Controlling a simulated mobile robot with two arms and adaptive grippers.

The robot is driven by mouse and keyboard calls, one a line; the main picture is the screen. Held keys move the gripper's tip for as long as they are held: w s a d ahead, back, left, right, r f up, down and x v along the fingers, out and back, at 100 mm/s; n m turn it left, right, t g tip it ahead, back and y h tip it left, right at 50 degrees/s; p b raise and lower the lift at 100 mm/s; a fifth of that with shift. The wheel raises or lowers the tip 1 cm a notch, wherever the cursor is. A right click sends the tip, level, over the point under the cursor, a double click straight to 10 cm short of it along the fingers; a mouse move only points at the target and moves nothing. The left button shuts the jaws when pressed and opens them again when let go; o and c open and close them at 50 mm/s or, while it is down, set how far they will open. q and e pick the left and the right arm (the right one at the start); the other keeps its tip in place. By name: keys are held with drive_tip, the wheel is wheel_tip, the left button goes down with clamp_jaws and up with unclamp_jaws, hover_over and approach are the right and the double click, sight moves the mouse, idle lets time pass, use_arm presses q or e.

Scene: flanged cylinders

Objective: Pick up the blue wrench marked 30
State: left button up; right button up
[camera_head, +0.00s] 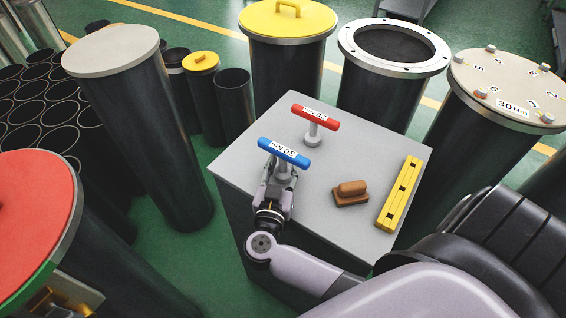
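The blue wrench (284,152) has a blue T-bar handle with a white label reading "30 Nm". It stands upright near the left side of the grey table top (244,150). My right gripper (281,177) is right at it, just below the handle, with its fingers by the stem. The fingers and handle hide most of the stem, so I cannot tell whether they have closed on it. A red wrench (315,117) labelled "20 Nm" stands behind it, apart from the gripper. My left gripper is not in view.
A brown block-like tool (351,192) and a yellow slotted bar (399,194) lie to the right on the table. Tall dark cylinders surround it: one yellow-lidded (287,20), one with an open flange (349,48), one with a bolted "30 Nm" lid (506,84), one red-lidded (30,215).

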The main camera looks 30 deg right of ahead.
clamp_jaws()
idle(0.5)
drive_tip(key=shift+b, duration=0.35)
drive_tip(key=b+v, duration=0.4)
drive_tip(key=v, duration=1.4)
drive_tip(key=shift+r, duration=0.25)
